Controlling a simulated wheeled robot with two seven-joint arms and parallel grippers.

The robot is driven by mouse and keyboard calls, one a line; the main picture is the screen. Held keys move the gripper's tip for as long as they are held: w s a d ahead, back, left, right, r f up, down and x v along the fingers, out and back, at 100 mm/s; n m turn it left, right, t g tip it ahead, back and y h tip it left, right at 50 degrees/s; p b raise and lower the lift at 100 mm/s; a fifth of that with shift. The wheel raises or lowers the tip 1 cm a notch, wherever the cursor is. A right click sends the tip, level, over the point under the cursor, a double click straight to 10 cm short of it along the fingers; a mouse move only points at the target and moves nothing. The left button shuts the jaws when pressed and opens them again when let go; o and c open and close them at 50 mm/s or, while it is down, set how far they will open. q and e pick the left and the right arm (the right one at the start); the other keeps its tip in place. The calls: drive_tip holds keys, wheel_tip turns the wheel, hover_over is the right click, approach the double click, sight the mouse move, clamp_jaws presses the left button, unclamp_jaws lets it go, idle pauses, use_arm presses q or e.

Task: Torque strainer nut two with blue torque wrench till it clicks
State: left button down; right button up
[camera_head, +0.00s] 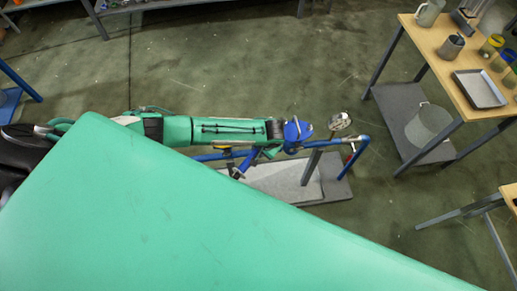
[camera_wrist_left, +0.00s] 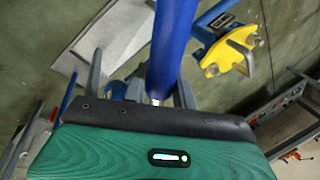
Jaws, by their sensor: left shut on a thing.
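My left gripper (camera_head: 284,131) reaches in from the left over the blue pipe stand in the head view. In the left wrist view its fingers (camera_wrist_left: 140,92) are shut on a blue bar, which looks like the torque wrench (camera_wrist_left: 170,40). The bar runs up and away from the jaws, with a silver part at its near end. A yellow flange (camera_wrist_left: 232,55) with grey studs or nuts, on a blue body that looks like the strainer, lies right of the bar and apart from it. I cannot tell which nut is nut two. My right gripper is out of view.
Blue pipework (camera_head: 355,158) stands on a grey base (camera_head: 335,188) below my arm. A wooden table (camera_head: 455,78) with a metal tray (camera_head: 479,89) and several vessels is at the upper right. Open floor lies between.

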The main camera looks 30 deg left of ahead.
use_arm(q)
drive_tip(key=shift+w+r, duration=0.1)
idle(0.4)
idle(0.4)
drive_tip(key=shift+f+b, duration=0.65)
drive_tip(key=shift+f, duration=1.1)
idle(0.3)
drive_tip(key=shift+a, duration=0.15)
drive_tip(key=shift+w+a+m, duration=0.25)
drive_tip(key=shift+a+m, duration=0.45)
drive_tip(key=shift+a, duration=0.15)
drive_tip(key=shift+w+a+t, duration=0.1)
drive_tip(key=shift+a+t, duration=0.1)
drive_tip(key=shift+t, duration=0.1)
drive_tip(key=shift+a, duration=0.1)
drive_tip(key=shift+w+a+f+m+p, duration=0.15)
drive_tip(key=shift+w+a+m, duration=0.1)
drive_tip(key=shift+a+m, duration=0.25)
drive_tip(key=shift+w+a+m+p, duration=0.15)
drive_tip(key=shift+w+a+m, duration=0.05)
drive_tip(key=shift+a+m, duration=0.3)
